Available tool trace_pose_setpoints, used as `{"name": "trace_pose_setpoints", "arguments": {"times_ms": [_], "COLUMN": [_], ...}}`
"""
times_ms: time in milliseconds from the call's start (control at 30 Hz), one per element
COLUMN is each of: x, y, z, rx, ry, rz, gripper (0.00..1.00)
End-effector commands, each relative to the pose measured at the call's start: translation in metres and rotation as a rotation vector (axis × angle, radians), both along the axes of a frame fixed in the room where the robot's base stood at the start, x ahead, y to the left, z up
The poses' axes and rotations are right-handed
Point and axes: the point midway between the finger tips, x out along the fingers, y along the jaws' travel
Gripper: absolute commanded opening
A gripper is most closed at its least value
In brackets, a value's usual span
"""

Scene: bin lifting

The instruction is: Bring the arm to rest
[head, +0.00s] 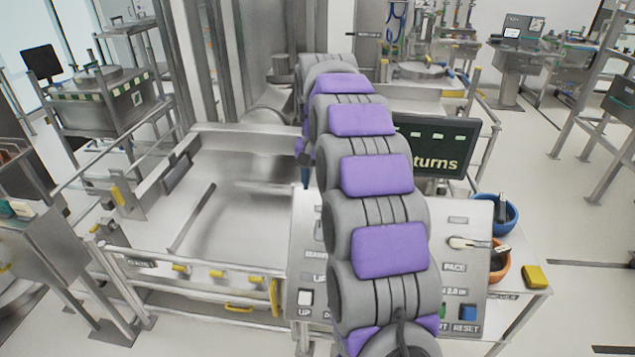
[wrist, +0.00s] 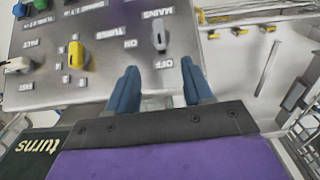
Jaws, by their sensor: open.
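My arm, grey with purple pads, reaches forward over the control panel (head: 304,262) in the head view. My gripper (wrist: 160,88) shows in the wrist view as two blue fingers, apart with nothing between them. In the head view only a small dark blue fingertip (head: 306,178) shows left of the arm; the rest is hidden. The fingers hang near the panel's edge, apart from the grey switch (wrist: 159,35) marked MAINS. A yellow knob (wrist: 79,54) is on the panel, left of the fingers in the wrist view.
A dark screen (head: 445,145) reading "turns" stands behind the panel. A blue bowl (head: 511,217), an orange bowl (head: 501,270) and a yellow block (head: 535,276) are to the right. A steel frame with a flat bed (head: 240,215) lies left of the arm. Open floor shows at far right.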

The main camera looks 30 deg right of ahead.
Motion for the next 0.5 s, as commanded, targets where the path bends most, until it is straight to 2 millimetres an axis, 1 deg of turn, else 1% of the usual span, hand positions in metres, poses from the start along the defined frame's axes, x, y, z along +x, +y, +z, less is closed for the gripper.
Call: {"name": "trace_pose_setpoints", "arguments": {"times_ms": [233,333,433,467,500], "x": [0.0,-0.005,-0.018,-0.024,-0.034], "y": [0.0,0.005,0.017,0.022,0.029], "z": [0.0,0.001,0.003,0.005,0.006], "rx": [0.0,0.001,0.006,0.007,0.01], "ry": [0.0,0.002,0.008,0.008,0.013], "rz": [0.0,0.011,0.041,0.054,0.074], "gripper": [0.51,0.51,0.51,0.51,0.51]}}
